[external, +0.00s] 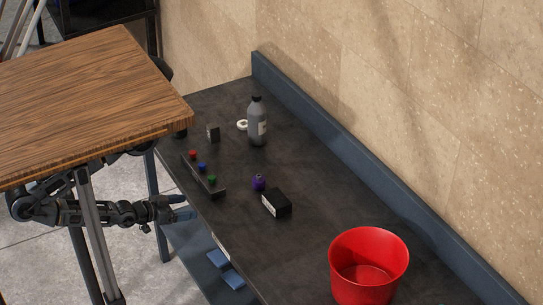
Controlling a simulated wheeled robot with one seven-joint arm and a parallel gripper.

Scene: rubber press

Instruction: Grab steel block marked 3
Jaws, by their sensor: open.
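My gripper (185,207) is at the left in the external view, low beside the front edge of the dark workbench and below its top. It is open, with nothing visible between its fingers. A small upright dark grey block (213,133) with a pale face stands on the far left part of the bench. A larger black block (277,203) with a white label lies near the middle. No number can be read on either, so I cannot tell which is marked 3. Both are apart from my gripper.
The dark bench (310,190) carries a control bar (205,180) with red, blue and green knobs, a purple item (258,182), a grey bottle (257,122), a white ring (242,125) and a red bucket (369,265). A wooden tabletop (90,95) overhangs my arm.

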